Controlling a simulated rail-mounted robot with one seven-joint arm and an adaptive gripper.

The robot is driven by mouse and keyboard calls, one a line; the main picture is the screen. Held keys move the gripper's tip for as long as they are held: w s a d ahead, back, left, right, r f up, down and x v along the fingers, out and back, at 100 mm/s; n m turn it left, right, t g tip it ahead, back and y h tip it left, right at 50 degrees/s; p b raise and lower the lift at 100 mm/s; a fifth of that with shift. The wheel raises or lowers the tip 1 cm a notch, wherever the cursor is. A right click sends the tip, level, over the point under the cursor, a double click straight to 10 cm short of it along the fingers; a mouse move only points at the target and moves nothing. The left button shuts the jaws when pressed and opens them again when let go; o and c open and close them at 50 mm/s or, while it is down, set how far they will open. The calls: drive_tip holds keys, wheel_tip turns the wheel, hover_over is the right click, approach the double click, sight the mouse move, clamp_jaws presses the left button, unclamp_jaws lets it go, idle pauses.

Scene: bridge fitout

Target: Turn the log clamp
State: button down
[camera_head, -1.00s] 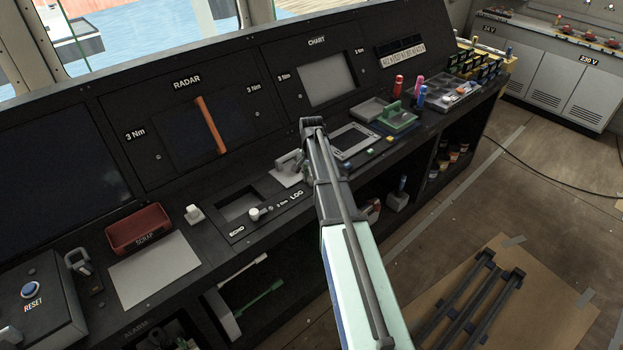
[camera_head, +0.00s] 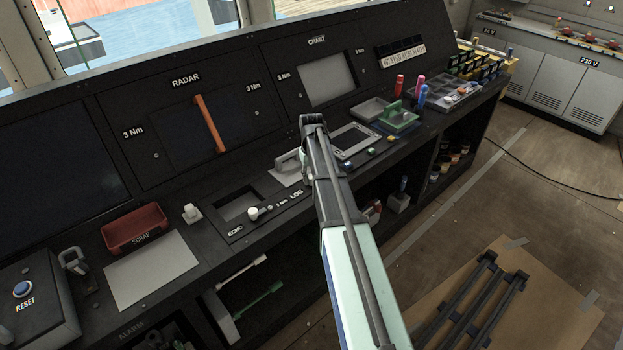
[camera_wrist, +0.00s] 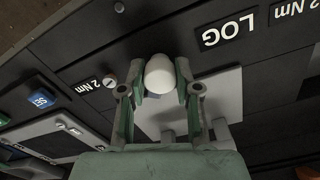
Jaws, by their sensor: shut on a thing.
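The log clamp shows in the wrist view as a white rounded knob (camera_wrist: 160,76) beside the upside-down LOG label. My gripper (camera_wrist: 160,92) has its two green-grey fingers on either side of this knob and is shut on it. A pale plate (camera_wrist: 227,92) lies behind the fingers. In the head view my gripper (camera_head: 307,165) points down at the console by the pale plate with a grey handle (camera_head: 287,167), just above the LOG label. My arm hides the clamp there. The clamp's turn angle cannot be told.
A similar white knob (camera_head: 253,213) stands near the ECHO label. A red scrap tray (camera_head: 134,232) and a white sheet (camera_head: 152,269) lie to the left. A framed panel (camera_head: 352,141), a green-handled block (camera_head: 398,118) and coloured pens stand to the right.

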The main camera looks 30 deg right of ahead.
sight(311, 177)
drive_tip(key=n+b, duration=0.1)
drive_tip(key=n, duration=0.5)
drive_tip(key=shift+n, duration=0.4)
idle(0.3)
drive_tip(key=c, duration=0.8)
unclamp_jaws()
drive_tip(key=shift+r, duration=0.1)
wheel_tip(311, 177, up, 12)
